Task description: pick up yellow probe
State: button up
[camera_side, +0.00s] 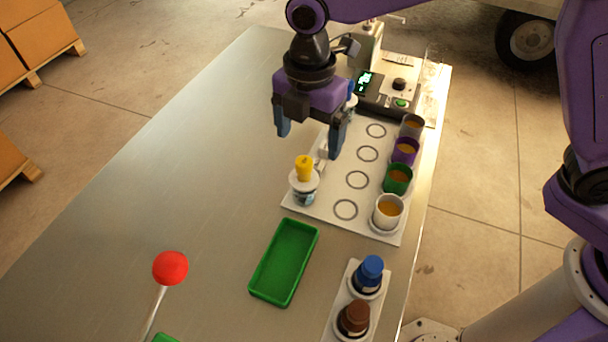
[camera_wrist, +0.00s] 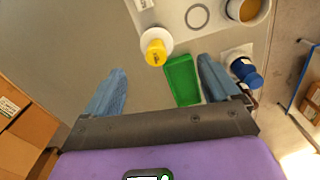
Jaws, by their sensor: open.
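The yellow probe (camera_side: 304,167) stands upright in a white-collared holder at the left edge of the white board. In the wrist view the yellow probe (camera_wrist: 156,52) shows ahead of the fingers, between their lines. My gripper (camera_side: 309,142) has blue fingers spread apart with nothing between them. It hangs above the table, higher than the probe and apart from it. In the wrist view my gripper (camera_wrist: 162,92) is also open and empty. The lower part of the probe is hidden in its holder.
The white board (camera_side: 325,206) carries printed rings and several cups with orange content, including a white cup (camera_side: 388,211). A green tray (camera_side: 285,262) lies in front. Blue-capped (camera_side: 370,270) and brown-capped (camera_side: 354,317) bottles stand at right. A red ball on a stick (camera_side: 170,268) stands front left. The table's left is clear.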

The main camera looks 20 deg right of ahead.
aim_at(304, 177)
notch_tip(304, 177, down, 6)
jog(key=shift+r, duration=0.1)
jog(key=shift+w+a+f, duration=0.1)
jog(key=shift+a+f, duration=0.1)
jog(key=shift+f, duration=1.15)
jog(key=shift+w+a+f, duration=0.1)
jog(key=shift+a+f, duration=0.05)
jog(key=shift+f, duration=1.2)
jog(key=c, duration=1.2)
